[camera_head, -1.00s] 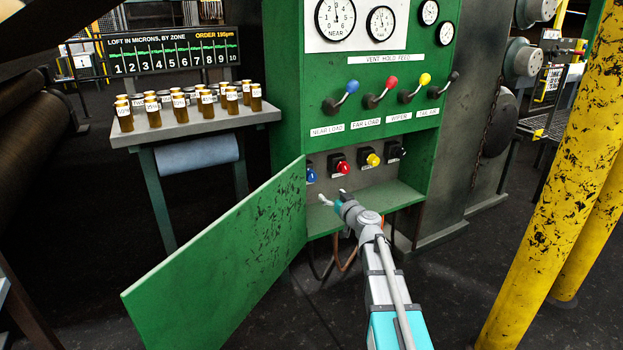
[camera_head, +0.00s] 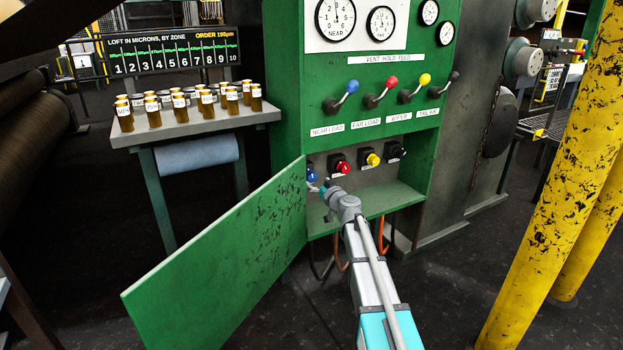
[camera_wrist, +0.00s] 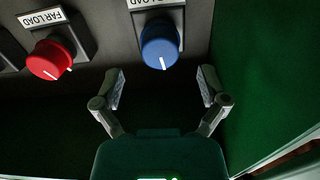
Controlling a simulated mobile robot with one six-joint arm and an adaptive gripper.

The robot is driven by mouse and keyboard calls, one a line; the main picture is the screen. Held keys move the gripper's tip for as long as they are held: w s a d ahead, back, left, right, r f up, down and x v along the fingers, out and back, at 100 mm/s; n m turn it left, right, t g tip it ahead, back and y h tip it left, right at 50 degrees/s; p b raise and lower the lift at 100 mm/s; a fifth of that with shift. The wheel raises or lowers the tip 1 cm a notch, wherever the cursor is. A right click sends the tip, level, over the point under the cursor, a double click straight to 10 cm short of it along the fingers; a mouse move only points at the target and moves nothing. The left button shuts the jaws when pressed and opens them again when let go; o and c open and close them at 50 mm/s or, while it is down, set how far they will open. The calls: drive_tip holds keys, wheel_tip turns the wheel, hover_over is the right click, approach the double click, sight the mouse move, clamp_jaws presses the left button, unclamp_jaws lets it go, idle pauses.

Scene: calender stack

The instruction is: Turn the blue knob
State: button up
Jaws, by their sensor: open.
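The blue knob (camera_wrist: 160,45) is a round knob with a white pointer line on a dark square plate, in the upper middle of the wrist view. In the head view the blue knob (camera_head: 311,175) shows inside the open lower compartment, at its left, beside the door. My gripper (camera_wrist: 161,86) is open, with a finger on each side below the knob in the wrist view. Nothing is between the fingers, and they appear apart from the knob. In the head view my gripper (camera_head: 318,186) is close to the knob, its tips small and partly hard to make out.
The red knob (camera_wrist: 52,58) is left of the blue one in the wrist view. A yellow knob (camera_head: 373,159) is farther right. The open green door (camera_head: 225,255) stands close to my gripper. Levers (camera_head: 345,95) are above; a yellow post (camera_head: 560,190) is at right.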

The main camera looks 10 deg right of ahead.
sight(313, 178)
drive_tip(key=shift+x, duration=2.3)
drive_tip(key=c, duration=1.1)
drive_tip(key=shift+c, duration=0.2)
drive_tip(key=shift+m, duration=3)
